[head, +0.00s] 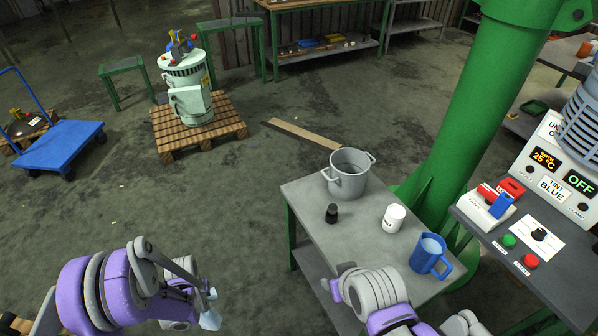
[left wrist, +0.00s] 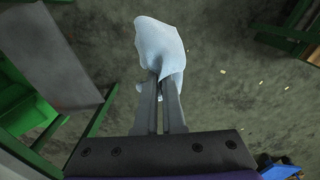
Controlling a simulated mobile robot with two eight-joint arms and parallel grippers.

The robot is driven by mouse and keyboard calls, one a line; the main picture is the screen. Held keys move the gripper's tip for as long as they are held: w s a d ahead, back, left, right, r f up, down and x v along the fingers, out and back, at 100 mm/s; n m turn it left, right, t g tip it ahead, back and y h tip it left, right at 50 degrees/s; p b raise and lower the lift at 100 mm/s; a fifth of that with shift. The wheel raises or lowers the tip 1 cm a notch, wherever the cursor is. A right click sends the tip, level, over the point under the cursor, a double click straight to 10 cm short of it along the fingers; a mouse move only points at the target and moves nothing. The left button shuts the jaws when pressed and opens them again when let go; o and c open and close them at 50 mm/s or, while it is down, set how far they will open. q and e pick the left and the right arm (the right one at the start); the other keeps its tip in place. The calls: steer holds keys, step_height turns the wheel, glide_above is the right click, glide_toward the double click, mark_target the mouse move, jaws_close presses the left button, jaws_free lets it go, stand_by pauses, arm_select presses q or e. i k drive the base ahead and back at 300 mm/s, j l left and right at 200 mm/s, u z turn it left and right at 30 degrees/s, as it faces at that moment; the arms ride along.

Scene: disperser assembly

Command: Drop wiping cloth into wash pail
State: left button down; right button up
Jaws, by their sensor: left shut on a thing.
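The pale blue-white wiping cloth (left wrist: 160,45) is pinched between the fingertips of my left gripper (left wrist: 160,85) and bunches up beyond them in the left wrist view. In the head view a small part of the cloth (head: 210,318) shows at the lower left, by my left gripper (head: 203,298), over the floor and apart from the table. A grey two-handled pot, apparently the wash pail (head: 345,184), stands upright on the grey table, to the right of and beyond the gripper. What lies deep inside it is hidden. My right arm shows at the bottom, its gripper out of sight.
The grey table (head: 298,205) also holds a small black object (head: 331,213), a white labelled container (head: 394,218) and a blue jug (head: 430,254). A green column (head: 478,110) rises behind it. A control panel (head: 545,235) stands at the right. Floor left of the table is open.

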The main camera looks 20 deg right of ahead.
mark_target(349, 168)
steer(key=i+j, duration=0.2)
steer(key=j, duration=0.15)
steer(key=i+j, duration=0.15)
steer(key=j, duration=0.25)
steer(key=i+j, duration=0.2)
steer(key=j, duration=0.15)
steer(key=i+j, duration=0.2)
steer(key=j, duration=0.2)
steer(key=i+j+z, duration=0.1)
steer(key=j+z, duration=0.5)
steer(key=l+z, duration=0.1)
steer(key=z, duration=1.2)
steer(key=i+j, duration=0.05)
